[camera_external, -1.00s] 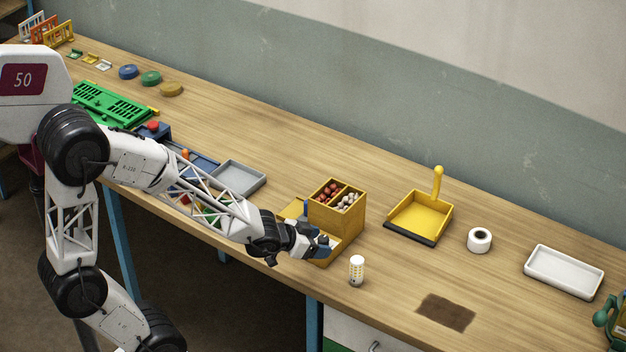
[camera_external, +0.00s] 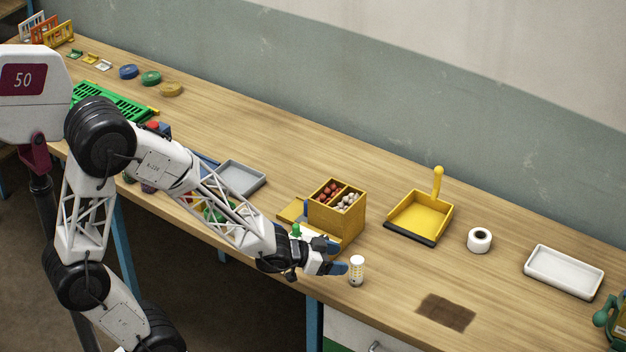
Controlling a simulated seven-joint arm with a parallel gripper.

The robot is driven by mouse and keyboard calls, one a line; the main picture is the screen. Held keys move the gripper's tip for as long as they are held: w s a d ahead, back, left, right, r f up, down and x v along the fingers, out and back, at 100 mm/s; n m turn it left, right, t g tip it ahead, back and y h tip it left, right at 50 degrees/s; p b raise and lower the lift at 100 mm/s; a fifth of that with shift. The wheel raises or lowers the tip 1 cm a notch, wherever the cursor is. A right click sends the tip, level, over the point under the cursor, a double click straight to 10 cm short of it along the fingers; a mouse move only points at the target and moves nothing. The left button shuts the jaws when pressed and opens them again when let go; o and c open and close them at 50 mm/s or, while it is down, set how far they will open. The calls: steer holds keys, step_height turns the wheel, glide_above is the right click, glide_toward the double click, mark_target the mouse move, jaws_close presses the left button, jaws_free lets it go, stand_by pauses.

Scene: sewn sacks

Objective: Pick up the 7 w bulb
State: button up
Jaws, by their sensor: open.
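The bulb (camera_external: 356,270) is a small white cylinder with yellowish dots, standing upright near the front edge of the table. My gripper (camera_external: 344,268) is just left of it, low over the table, with its blue fingertips pointing right at the bulb. The gripper is open. The fingertips look very close to the bulb's left side; I cannot tell whether they touch it or reach around it.
A yellow box (camera_external: 337,212) with red and white balls stands just behind my gripper. A yellow dustpan (camera_external: 420,215), a white tape roll (camera_external: 479,240) and a white tray (camera_external: 563,271) lie to the right. A brown patch (camera_external: 446,312) marks the table right of the bulb.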

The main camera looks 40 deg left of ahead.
mark_target(353, 260)
steer(key=shift+w+d+f, duration=0.25)
steer(key=shift+w+d, duration=0.1)
steer(key=shift+w, duration=0.1)
steer(key=shift+w+d, duration=0.1)
steer(key=shift+x, duration=2.5)
steer(key=shift+c, duration=0.2)
steer(key=c, duration=1)
